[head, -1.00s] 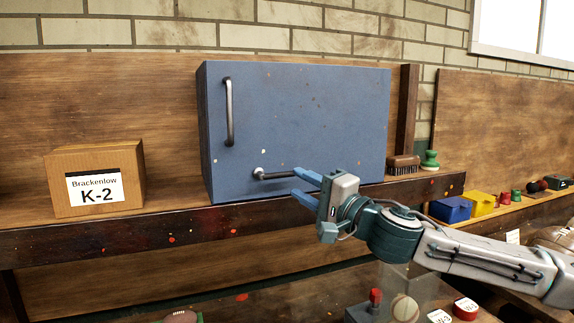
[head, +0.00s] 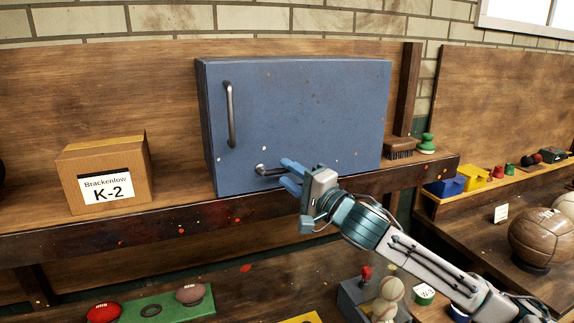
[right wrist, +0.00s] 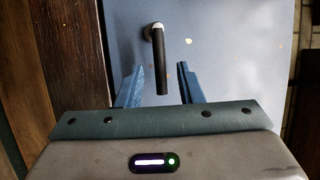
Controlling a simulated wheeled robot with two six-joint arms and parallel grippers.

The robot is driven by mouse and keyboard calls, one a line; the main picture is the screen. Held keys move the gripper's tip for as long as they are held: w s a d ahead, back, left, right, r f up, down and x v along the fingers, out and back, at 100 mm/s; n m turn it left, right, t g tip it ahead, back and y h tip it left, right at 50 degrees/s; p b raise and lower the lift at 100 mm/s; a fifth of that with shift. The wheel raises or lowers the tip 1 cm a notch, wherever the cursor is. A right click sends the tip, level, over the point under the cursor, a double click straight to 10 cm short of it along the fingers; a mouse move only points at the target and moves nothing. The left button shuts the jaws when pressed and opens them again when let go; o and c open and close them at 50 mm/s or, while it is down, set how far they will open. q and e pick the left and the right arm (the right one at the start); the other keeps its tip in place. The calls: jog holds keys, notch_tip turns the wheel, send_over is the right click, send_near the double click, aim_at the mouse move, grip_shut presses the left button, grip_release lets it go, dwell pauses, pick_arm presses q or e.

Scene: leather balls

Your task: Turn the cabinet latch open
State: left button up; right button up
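The blue cabinet (head: 300,115) stands on a wooden shelf with its door closed. A vertical dark handle (head: 231,115) is on the left of its door. The latch (head: 268,171) is low on the door, a dark lever on a silver pivot, lying about level and pointing right. My right gripper (head: 288,176) is at the lever's free end. In the right wrist view the latch lever (right wrist: 162,65) lies between the two blue fingers of the open right gripper (right wrist: 158,88), with gaps on both sides. My left gripper is not in view.
A cardboard box (head: 105,175) labelled K-2 stands left of the cabinet on the shelf (head: 60,238). A brush (head: 400,147) and a green knob-like object (head: 426,143) stand at its right. Balls (head: 540,238) and small items lie on lower surfaces.

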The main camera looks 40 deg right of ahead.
jog(key=shift+w+a+r+p, duration=0.1)
jog(key=shift+w+a+p, duration=0.15)
jog(key=shift+w, duration=0.2)
grip_shut()
